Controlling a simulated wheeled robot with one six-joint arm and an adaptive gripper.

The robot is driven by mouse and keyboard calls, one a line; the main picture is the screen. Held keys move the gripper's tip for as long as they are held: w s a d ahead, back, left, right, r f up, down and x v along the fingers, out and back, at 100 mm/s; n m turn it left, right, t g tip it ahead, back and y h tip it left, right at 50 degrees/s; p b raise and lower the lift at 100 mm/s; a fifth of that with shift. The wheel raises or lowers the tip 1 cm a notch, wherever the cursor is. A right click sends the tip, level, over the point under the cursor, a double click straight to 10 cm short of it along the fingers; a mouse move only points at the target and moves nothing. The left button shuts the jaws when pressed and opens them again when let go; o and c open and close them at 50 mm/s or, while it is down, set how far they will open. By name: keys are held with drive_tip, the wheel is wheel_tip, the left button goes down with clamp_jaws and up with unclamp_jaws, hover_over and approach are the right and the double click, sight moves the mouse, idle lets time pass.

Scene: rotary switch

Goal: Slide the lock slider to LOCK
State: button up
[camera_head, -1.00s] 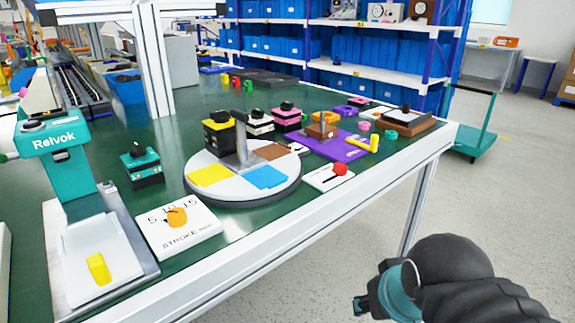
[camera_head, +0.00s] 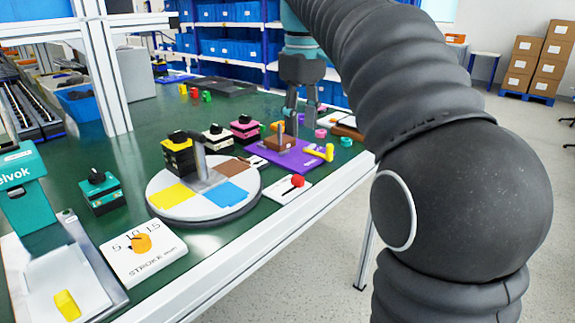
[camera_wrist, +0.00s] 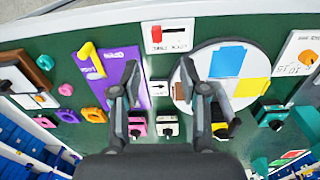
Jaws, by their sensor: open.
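The lock slider's red knob (camera_head: 298,181) sits on a white plate (camera_head: 280,191) at the front edge of the table, right of the round turntable. In the wrist view the knob (camera_wrist: 157,33) is toward the left of its plate (camera_wrist: 174,45), beside a dark slot; the lettering is too blurred to read surely. My gripper (camera_head: 289,125) is over the table's far part, behind the purple board. In the wrist view my gripper (camera_wrist: 168,90) is open and empty. The knob shows beyond the gap between its fingers, clearly apart from them.
The purple board (camera_head: 262,155) with a brown block and yellow handle lies beside the plate. The turntable (camera_head: 202,209) stands to its left with a grey post on it. Several black-topped switch blocks stand behind. A dial plate (camera_head: 165,257) is at the front left.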

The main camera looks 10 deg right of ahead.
sight(298, 177)
drive_tip(key=shift+n, duration=0.3)
drive_tip(key=f, duration=0.4)
drive_tip(key=w+f+b, duration=0.1)
drive_tip(key=f, duration=0.3)
drive_tip(key=f+b, duration=0.1)
drive_tip(key=f, duration=0.3)
drive_tip(key=shift+w+f, duration=0.3)
drive_tip(key=shift+f, duration=0.05)
clamp_jaws()
